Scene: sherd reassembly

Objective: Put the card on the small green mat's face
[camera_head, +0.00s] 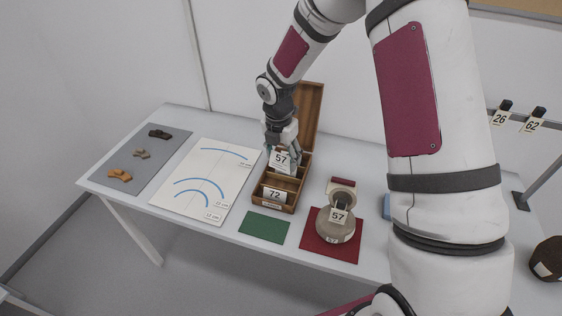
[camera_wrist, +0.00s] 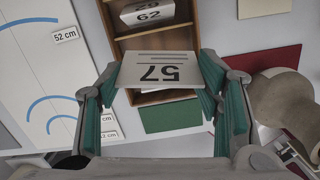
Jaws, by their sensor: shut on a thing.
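My gripper (camera_head: 281,147) is shut on a white card marked 57 (camera_head: 282,161). In the wrist view, the card (camera_wrist: 157,72) lies between the green-padded fingers (camera_wrist: 160,78), its number upside down. In the head view, the card appears over the open wooden box's compartments; its exact height is hard to tell. The small green mat (camera_head: 264,227) lies bare on the table in front of the box. It also shows in the wrist view (camera_wrist: 170,117), beyond the card's lower edge.
The wooden box (camera_head: 291,207) has its lid up and holds a card marked 72 (camera_head: 274,194). Right of the green mat, a vessel (camera_head: 334,228) with 57 labels stands on a red mat (camera_head: 352,253). A white arc chart (camera_head: 205,170) and a grey mat with sherds (camera_head: 150,145) lie left.

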